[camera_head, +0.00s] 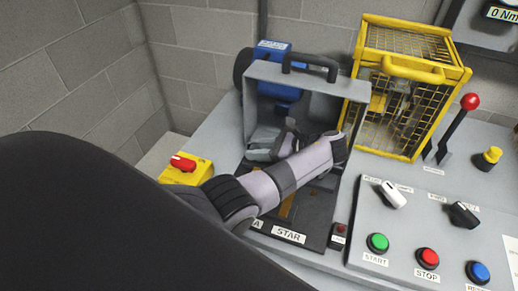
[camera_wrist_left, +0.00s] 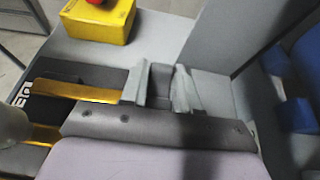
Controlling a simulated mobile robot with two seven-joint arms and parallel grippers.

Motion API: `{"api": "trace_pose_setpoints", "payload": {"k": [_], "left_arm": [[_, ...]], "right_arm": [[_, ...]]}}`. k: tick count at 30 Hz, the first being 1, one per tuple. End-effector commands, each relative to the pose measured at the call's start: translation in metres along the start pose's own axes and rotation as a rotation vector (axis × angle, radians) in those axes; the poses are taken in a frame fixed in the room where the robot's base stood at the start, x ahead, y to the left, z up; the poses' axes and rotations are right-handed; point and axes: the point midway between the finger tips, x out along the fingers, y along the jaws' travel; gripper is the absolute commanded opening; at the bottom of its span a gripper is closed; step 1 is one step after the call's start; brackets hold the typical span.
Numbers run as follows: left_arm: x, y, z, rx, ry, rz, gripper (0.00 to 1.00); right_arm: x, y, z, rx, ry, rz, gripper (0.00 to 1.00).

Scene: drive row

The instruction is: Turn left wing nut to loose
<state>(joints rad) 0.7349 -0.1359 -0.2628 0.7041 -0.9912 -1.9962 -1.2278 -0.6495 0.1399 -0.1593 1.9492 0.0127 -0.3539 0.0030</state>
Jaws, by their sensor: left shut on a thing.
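My left gripper (camera_head: 268,149) reaches into the grey housing (camera_head: 345,112) with the black handle; my forearm crosses in front of the housing's opening. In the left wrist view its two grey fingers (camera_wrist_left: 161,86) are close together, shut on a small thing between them. That thing is mostly hidden by the fingers; by its place it is the left wing nut, but its shape and angle cannot be made out. No second wing nut can be told in either view. My right gripper is not in view.
A yellow box with a red knob (camera_head: 183,163) stands left of the housing. A blue motor (camera_head: 272,65) is behind it and a yellow cage (camera_head: 408,72) right of it. A panel with green (camera_head: 378,242), red (camera_head: 428,257) and blue (camera_head: 478,271) buttons lies at front right.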

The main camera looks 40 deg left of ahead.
Motion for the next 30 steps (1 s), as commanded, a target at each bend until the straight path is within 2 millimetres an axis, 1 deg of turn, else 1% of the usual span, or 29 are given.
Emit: {"api": "trace_pose_setpoints", "payload": {"k": [1,2,3,20,30], "left_arm": [[0.0011,0.0007,-0.0002,0.001,0.0,0.004,0.0],[0.0011,0.0007,-0.0002,0.001,0.0,0.004,0.34],[0.0011,0.0007,-0.0002,0.001,0.0,0.004,0.36],[0.0007,0.0004,0.0003,0.006,-0.001,-0.014,0.36],[0.0009,0.0002,0.0009,0.067,-0.001,-0.162,0.36]], "right_arm": [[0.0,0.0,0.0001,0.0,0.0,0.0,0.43],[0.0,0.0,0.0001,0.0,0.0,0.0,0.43],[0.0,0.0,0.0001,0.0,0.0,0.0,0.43],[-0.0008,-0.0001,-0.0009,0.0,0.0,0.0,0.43],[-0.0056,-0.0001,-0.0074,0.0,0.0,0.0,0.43]]}}
